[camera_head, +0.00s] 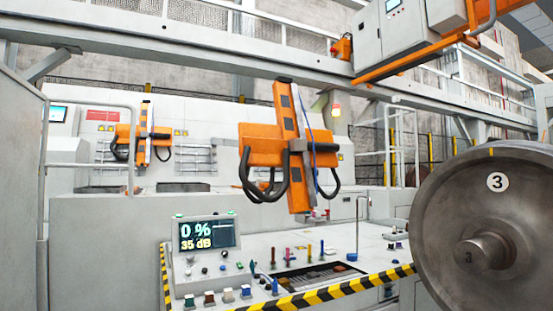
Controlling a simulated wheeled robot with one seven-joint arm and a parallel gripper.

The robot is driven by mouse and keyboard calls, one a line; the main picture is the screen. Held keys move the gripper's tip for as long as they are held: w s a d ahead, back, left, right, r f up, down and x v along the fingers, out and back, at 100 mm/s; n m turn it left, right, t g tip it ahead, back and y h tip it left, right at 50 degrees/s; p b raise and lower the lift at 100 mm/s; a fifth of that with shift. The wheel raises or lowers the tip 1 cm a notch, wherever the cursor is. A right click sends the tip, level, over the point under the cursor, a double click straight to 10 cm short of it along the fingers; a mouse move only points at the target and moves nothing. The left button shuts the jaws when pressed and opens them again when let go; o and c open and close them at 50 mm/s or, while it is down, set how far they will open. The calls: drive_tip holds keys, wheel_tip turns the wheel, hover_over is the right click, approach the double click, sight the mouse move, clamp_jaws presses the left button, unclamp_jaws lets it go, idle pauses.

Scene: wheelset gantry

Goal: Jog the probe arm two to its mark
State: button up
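A large orange probe arm (291,150) hangs upright, slightly tilted, in the middle of the view, with black cable loops at both sides. A second orange probe arm (143,140) of like shape stands further back at the left. I see no number on either, so I cannot tell which is arm two. A control desk (345,266) below holds a screen (208,233) reading "0 %" and "35 dB". Several coloured levers (295,251) and buttons (228,294) are on the desk. No arm mark can be made out. My gripper is not in view.
A big grey wheel (435,220) marked 3 fills the right side. Yellow-black striped edging (318,295) runs along the desk's front. A gantry beam (230,57) crosses overhead, with a grey cabinet (395,37) at upper right. A grey post (20,180) stands at far left.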

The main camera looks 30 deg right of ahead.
clamp_jaws()
idle(1.8)
